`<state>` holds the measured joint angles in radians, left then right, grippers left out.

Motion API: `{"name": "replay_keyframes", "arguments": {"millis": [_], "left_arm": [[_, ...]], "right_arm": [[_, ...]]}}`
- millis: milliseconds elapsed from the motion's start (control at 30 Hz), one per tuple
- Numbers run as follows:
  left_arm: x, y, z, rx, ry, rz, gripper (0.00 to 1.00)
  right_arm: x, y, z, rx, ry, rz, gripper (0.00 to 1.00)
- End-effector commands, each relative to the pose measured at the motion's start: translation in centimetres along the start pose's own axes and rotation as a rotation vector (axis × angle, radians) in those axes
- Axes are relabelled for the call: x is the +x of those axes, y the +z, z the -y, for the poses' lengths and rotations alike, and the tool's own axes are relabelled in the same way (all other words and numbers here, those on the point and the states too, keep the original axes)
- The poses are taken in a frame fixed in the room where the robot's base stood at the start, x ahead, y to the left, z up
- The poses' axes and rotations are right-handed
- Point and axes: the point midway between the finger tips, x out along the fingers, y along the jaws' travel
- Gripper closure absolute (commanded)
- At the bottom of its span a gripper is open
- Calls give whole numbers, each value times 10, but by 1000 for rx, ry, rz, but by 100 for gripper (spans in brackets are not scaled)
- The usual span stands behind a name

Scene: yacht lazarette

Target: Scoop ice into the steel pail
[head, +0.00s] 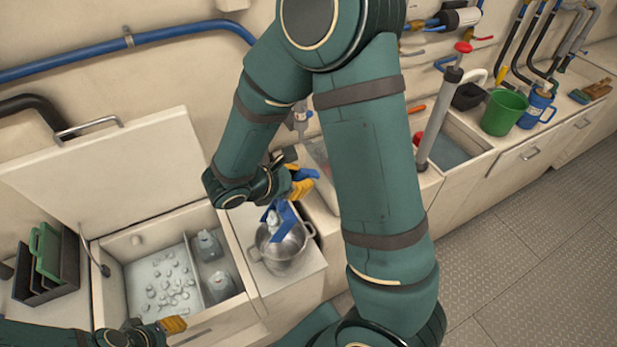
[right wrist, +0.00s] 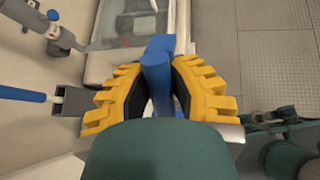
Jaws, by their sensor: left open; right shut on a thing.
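The steel pail (head: 299,262) stands upright on the counter to the right of the open ice bin. My right gripper (head: 303,181) is shut on the handle of a blue scoop (head: 286,217); the right wrist view shows the blue handle (right wrist: 157,72) between its yellow fingers. The scoop's head is tilted over the pail's mouth, with pale lumps that look like ice at it. The pail's inside is partly hidden by the scoop. Loose ice cubes (head: 165,285) lie scattered on the ice bin's floor. My left gripper (head: 172,325) is open and empty near the bin's front edge.
The ice bin's lid (head: 110,180) is raised against the wall. Two bottles (head: 208,246) stand in the bin's right compartment. A dark rack with a green board (head: 46,250) is left of the bin. A green bucket (head: 503,112) and blue jug (head: 537,106) stand far right.

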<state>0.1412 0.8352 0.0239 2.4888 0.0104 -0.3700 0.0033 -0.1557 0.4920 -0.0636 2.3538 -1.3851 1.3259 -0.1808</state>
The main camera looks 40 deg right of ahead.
Motion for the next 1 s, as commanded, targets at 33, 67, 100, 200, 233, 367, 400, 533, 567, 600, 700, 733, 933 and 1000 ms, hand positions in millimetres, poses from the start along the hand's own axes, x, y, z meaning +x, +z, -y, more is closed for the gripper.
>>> {"name": "replay_keyframes", "arguments": {"millis": [33, 67, 100, 200, 233, 367, 400, 533, 567, 600, 700, 733, 933, 1000], "left_arm": [[1, 0, 0, 0, 0, 0, 59], [1, 0, 0, 0, 0, 0, 59], [1, 0, 0, 0, 0, 0, 59], [2, 0, 1, 0, 0, 0, 59], [3, 0, 1, 0, -1, 0, 59], [4, 1, 1, 0, -1, 0, 59], [0, 0, 0, 0, 0, 0, 59], [-7, -1, -2, 0, 1, 0, 59], [-9, -1, -3, 0, 1, 0, 59], [-10, -1, -4, 1, 2, 0, 59], [-15, -2, -5, 0, 3, 1, 59], [-16, -2, -6, 0, 3, 1, 59], [-24, -3, -8, 0, 5, 1, 59], [-28, -3, -9, 0, 5, 1, 59]], "right_arm": [[-4, -3, -1, -9, 2, 27, 100], [-7, -3, -2, -12, 1, 44, 100], [-10, -4, -2, -16, 0, 67, 100], [-18, -6, -4, -26, 1, 120, 100], [-20, -6, -4, -29, 0, 135, 100], [-30, -9, -6, -39, 0, 199, 100], [-25, -1, -4, -27, -6, 166, 100], [-18, 6, -3, -13, -3, 87, 100], [-16, 8, -2, -9, -4, 69, 100], [-13, 10, -2, -3, -6, 44, 100], [-6, 16, -1, 8, -3, -20, 100], [-4, 17, 0, 12, -3, -38, 100], [10, 29, 2, 38, -3, -169, 100], [15, 33, 4, 46, -3, -214, 100]]}}
